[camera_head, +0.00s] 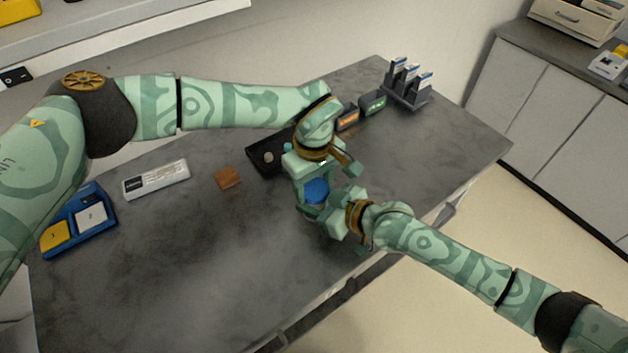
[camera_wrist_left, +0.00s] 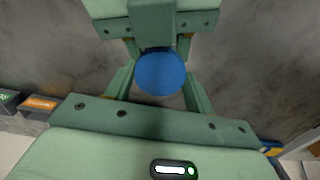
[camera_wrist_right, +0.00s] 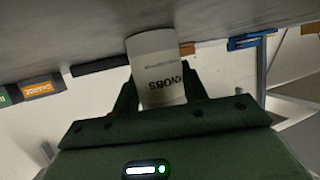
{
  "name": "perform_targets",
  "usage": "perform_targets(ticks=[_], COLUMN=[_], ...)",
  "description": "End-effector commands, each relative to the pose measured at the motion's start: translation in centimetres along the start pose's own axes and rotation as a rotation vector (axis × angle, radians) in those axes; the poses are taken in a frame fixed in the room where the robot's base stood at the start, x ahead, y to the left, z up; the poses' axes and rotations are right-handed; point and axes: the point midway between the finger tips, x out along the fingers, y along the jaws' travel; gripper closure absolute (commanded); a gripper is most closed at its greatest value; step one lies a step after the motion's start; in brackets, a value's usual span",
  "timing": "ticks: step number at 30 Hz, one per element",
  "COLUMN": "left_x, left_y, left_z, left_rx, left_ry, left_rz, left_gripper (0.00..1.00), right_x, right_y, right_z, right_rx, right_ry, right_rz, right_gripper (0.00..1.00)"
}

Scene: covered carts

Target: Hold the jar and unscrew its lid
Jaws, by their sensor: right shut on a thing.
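The jar's round blue lid (camera_head: 317,190) shows between my two grippers, over the near right part of the bench. The jar (camera_wrist_right: 158,75) is white with a "KNOBS" label, stands between the right fingers in the right wrist view, and is mostly hidden in the head view. My right gripper (camera_head: 325,208) is shut on the jar from the near side. My left gripper (camera_head: 325,180) is above the lid, pointing down. In the left wrist view its open fingers lie on either side of the lid (camera_wrist_left: 161,73); contact is not clear.
The grey bench (camera_head: 190,270) is clear at the front left. A black tray (camera_head: 256,163), a brown square (camera_head: 227,178), a labelled white box (camera_head: 156,180) and a blue tray (camera_head: 105,217) lie further left. Two small labelled bins (camera_head: 373,103) and a rack (camera_head: 408,96) stand at the back.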

Motion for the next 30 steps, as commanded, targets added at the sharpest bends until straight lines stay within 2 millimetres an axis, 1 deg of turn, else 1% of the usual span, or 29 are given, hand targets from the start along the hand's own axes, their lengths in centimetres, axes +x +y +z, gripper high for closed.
perform_targets(ticks=[5,8,11,12,15,18,21,24,30], left_x=[-0.03,-0.04,-0.06,-0.07,-0.08,-0.09,-0.11,-0.12,-0.13], left_y=[0.01,0.01,0.01,0.01,0.0,0.01,0.02,0.03,0.04], left_z=[0.0,-0.01,0.0,0.0,0.02,0.02,0.01,0.01,0.0], left_rx=[-0.015,-0.133,-0.382,-0.499,-0.778,-0.996,-1.127,-1.174,-1.175], left_ry=[0.0,0.0,0.0,0.0,0.0,0.0,0.0,0.0,0.0], left_rz=[0.0,0.0,0.0,0.0,0.0,0.0,0.001,0.001,0.001], left_gripper=[0.74,0.74,0.74,0.74,0.74,0.74,0.74,0.74,0.74], right_x=[0.0,0.0,0.0,0.0,0.0,0.0,0.01,0.01,0.01], right_y=[-0.01,-0.01,-0.01,-0.01,-0.02,-0.02,-0.03,-0.04,-0.05], right_z=[0.02,0.02,0.02,0.02,0.02,0.02,0.02,0.02,0.02], right_rx=[0.0,0.0,0.0,0.0,0.0,-0.001,-0.001,-0.001,-0.001], right_ry=[0.0,0.0,0.0,0.0,0.0,0.0,-0.001,0.0,-0.001], right_rz=[0.0,0.0,0.0,0.0,0.0,0.0,-0.001,-0.001,-0.001], right_gripper=[1.0,1.0,1.0,1.0,1.0,1.0,1.0,1.0,1.0])
